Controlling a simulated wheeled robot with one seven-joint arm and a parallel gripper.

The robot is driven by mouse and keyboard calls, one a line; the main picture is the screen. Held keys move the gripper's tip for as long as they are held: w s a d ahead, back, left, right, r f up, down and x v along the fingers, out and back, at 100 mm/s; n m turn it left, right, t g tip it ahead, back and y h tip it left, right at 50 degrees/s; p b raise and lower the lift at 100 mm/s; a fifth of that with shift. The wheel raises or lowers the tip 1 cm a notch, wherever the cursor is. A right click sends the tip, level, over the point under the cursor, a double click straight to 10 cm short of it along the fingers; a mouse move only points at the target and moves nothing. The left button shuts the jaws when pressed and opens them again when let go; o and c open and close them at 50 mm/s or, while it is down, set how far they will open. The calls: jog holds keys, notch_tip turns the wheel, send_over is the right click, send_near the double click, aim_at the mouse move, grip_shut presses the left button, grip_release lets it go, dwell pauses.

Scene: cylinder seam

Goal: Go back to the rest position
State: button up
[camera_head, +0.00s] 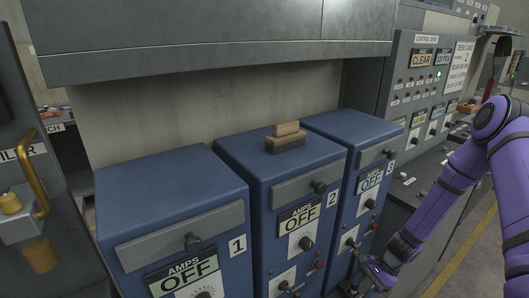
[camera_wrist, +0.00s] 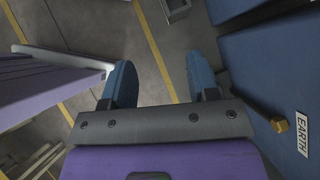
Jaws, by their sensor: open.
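My purple arm reaches down on the right side of the head view. My gripper (camera_head: 378,275) is low there, beside the front of the blue cabinet marked 3 (camera_head: 350,126). In the wrist view my gripper (camera_wrist: 160,82) shows two blue fingers spread apart with only floor between them. It is open and empty. In the head view the fingertips are small and partly cut by the lower edge.
Blue cabinets marked 1 (camera_head: 170,195) and 2 (camera_head: 235,145) stand to the left, with knobs and OFF signs. Small wooden blocks (camera_head: 286,136) lie on cabinet 2. A grey control panel (camera_head: 425,85) stands behind. Floor (camera_wrist: 150,25) shows below my gripper.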

notch_tip(320, 180, up, 32)
jog(key=n+t+h, duration=0.2)
jog(key=n+h, duration=0.2)
jog(key=n, duration=0.4)
jog(key=s+r+n+t+h, duration=0.3)
jog(key=s+r+n+t, duration=0.2)
jog(key=s+r, duration=1.6)
jog(key=shift+a+r+n+t, duration=0.2)
jog(key=shift+a+n+t, duration=0.15)
jog(key=shift+n, duration=0.15)
